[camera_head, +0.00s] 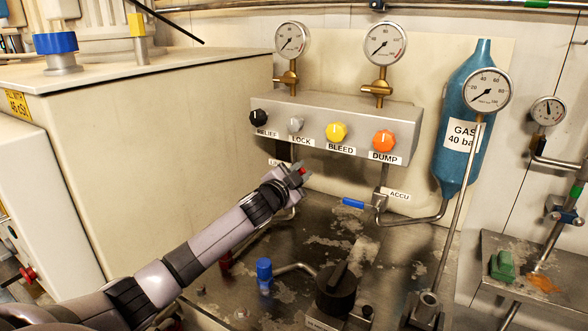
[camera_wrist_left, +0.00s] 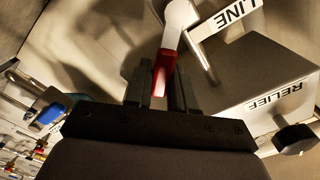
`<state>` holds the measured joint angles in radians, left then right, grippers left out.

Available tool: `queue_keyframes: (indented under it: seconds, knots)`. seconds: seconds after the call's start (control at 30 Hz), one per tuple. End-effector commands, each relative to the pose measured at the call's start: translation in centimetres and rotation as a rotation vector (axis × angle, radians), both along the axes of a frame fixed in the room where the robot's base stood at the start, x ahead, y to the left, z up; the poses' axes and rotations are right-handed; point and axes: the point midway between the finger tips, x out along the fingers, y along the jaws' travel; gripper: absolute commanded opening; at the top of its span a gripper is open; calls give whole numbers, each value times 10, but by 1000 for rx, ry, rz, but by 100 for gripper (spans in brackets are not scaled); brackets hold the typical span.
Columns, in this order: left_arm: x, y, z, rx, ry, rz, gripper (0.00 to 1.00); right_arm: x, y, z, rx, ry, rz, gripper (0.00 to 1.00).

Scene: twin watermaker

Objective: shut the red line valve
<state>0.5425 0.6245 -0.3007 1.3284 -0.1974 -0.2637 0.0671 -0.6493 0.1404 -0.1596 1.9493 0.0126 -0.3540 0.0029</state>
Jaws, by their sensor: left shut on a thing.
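The red line valve's lever shows in the left wrist view, with a red grip (camera_wrist_left: 166,66) and a bare metal upper part. A white LINE label (camera_wrist_left: 228,20) is beside it. My left gripper (camera_wrist_left: 162,88) is shut on the red grip, with one dark finger on each side. In the head view my left gripper (camera_head: 299,174) is below the front left of the grey valve block, and a small bit of red shows at its tip. The gripper hides most of the lever and part of the label there. My right gripper is not in view.
The grey block (camera_head: 318,115) above carries RELIEF, LOCK, BLEED and DUMP knobs. The black RELIEF knob (camera_wrist_left: 294,139) is close to the gripper. A blue-handled ACCU valve (camera_head: 353,203) and a blue gas bottle (camera_head: 462,150) are to the right. A large beige cabinet (camera_head: 150,130) stands left.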

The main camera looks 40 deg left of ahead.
Motion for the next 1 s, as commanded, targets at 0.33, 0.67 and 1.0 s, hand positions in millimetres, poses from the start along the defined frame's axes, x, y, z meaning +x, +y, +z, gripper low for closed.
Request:
queue_keyframes:
  seconds: [0.33,0.67,1.0]
  knots:
    - [1,-12,-20,325,39,1,0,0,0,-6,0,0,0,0]
    - [2,-16,-35,581,68,3,0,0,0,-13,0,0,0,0]
    - [2,-16,-43,717,83,3,0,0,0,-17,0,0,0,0]
